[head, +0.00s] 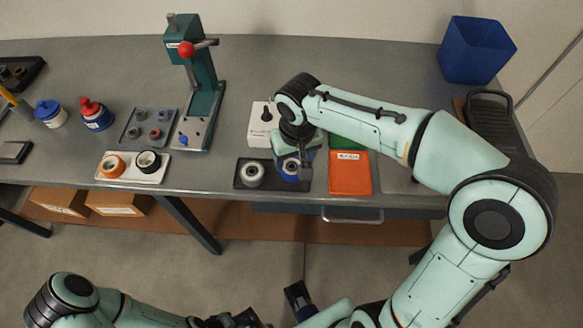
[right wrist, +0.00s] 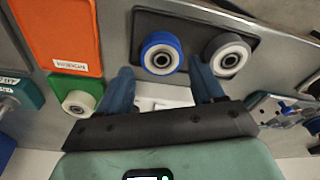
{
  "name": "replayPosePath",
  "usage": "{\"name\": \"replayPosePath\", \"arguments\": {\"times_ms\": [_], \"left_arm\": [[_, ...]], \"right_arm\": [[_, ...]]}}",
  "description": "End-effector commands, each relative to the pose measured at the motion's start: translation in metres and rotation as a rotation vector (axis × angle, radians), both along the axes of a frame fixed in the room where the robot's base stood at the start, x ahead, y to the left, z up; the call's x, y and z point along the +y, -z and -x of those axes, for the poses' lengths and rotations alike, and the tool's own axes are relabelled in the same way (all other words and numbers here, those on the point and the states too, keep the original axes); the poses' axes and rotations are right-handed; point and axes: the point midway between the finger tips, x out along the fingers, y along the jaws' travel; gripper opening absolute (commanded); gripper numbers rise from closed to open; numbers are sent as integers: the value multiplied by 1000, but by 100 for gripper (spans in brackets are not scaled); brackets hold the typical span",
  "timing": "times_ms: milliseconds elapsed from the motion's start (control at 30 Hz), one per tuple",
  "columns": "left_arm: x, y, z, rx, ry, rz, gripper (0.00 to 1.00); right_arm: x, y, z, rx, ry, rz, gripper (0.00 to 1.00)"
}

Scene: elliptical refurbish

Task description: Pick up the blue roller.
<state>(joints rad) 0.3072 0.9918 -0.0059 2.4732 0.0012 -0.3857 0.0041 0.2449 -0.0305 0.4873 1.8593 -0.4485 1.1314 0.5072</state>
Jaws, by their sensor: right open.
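The blue roller (head: 289,172) has a pale ring face with a dark centre hole. It sits at the right end of a black tray (head: 243,186), beside a grey roller (head: 252,174). In the right wrist view the blue roller (right wrist: 161,53) is ahead of my right gripper (right wrist: 162,72), roughly centred between its two blue fingers. The gripper is open and empty. In the head view my right gripper (head: 303,158) is over the tray's right end and partly covers the blue roller. Part of my left arm shows at the bottom; its gripper's jaws are unclear.
An orange bin (head: 350,173) stands right of the black tray, with a green bin (head: 347,142) behind it. A white block (head: 261,132) stands behind the tray. A green press (head: 202,95) and a white tray (head: 133,176) with two rollers are further left.

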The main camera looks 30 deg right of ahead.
Motion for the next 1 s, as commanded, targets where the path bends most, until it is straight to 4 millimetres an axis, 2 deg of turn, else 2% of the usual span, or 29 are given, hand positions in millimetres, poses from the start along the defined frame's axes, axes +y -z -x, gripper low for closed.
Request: {"name": "replayPosePath", "arguments": {"times_ms": [400,667,700,767,800,833,1000], "left_arm": [[0,5,1,1,0,0,43],[0,5,1,1,0,-1,43],[0,5,1,1,0,-1,43],[0,5,1,2,0,-1,43],[0,5,1,2,0,0,43],[0,5,1,2,0,0,43],[0,5,1,2,0,-1,43]], "right_arm": [[0,49,-9,2,-1,0,67],[0,52,-10,-1,-1,0,67],[0,52,-10,-1,-1,0,64],[0,52,-10,-1,-1,0,44],[0,52,-10,-1,-1,0,31],[0,52,-10,-1,-1,0,27],[0,52,-10,-1,-1,0,27]]}}
